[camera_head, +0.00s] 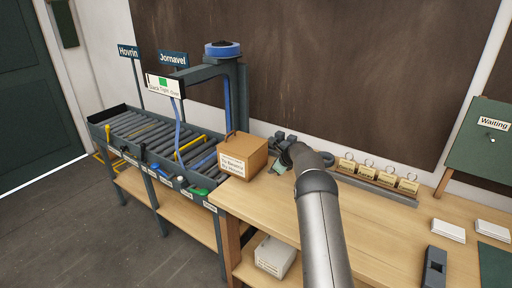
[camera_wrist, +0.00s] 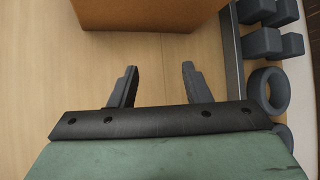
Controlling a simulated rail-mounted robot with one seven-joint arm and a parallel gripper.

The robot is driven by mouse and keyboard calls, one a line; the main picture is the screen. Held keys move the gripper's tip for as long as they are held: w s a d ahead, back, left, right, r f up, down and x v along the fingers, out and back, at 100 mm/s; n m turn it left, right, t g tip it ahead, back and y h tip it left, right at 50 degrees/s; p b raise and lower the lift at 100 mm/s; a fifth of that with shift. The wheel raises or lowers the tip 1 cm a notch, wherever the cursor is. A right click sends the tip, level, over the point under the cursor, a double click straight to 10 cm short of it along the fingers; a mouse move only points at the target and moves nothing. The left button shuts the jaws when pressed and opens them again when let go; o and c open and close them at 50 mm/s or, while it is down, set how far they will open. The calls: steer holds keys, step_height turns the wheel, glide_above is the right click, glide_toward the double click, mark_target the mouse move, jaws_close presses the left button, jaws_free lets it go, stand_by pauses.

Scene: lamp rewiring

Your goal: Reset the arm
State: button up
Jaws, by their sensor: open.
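My gripper (camera_wrist: 160,85) shows in the wrist view with its two dark fingers apart and nothing between them. It is over the bare wooden bench top (camera_wrist: 60,80), with a brown box (camera_wrist: 150,14) just beyond the fingertips. In the head view my arm reaches in from the bottom over the bench. The gripper end is near the labelled brown box (camera_head: 243,156), to its right, and its fingers are mostly hidden by my wrist.
Dark blocks and rings (camera_wrist: 267,90) lie in a tray right of my gripper. A rack with several tagged rings (camera_head: 378,177) stands along the back of the bench. A roller conveyor (camera_head: 150,130) with coloured tools is at left. White pads (camera_head: 448,231) and a dark tool (camera_head: 434,268) lie at right.

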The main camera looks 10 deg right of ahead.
steer(key=s+a+r+n+g, duration=0.2)
steer(key=s+a+r+n, duration=0.45)
steer(key=s+r, duration=0.4)
steer(key=s+a+r+n+g, duration=0.2)
steer(key=s+a+r+n, duration=0.5)
steer(key=s, duration=0.6)
steer(key=s+a+n+g+h, duration=0.1)
steer(key=s+n, duration=0.5)
steer(key=s, duration=1.2)
steer(key=s+a+f+n+g+h, duration=0.1)
steer(key=s+n, duration=0.5)
steer(key=s, duration=1.2)
steer(key=shift+a+f+g+h, duration=0.3)
steer(key=shift+a+g, duration=0.1)
steer(key=shift+g, duration=0.2)
steer(key=shift+r, duration=0.1)
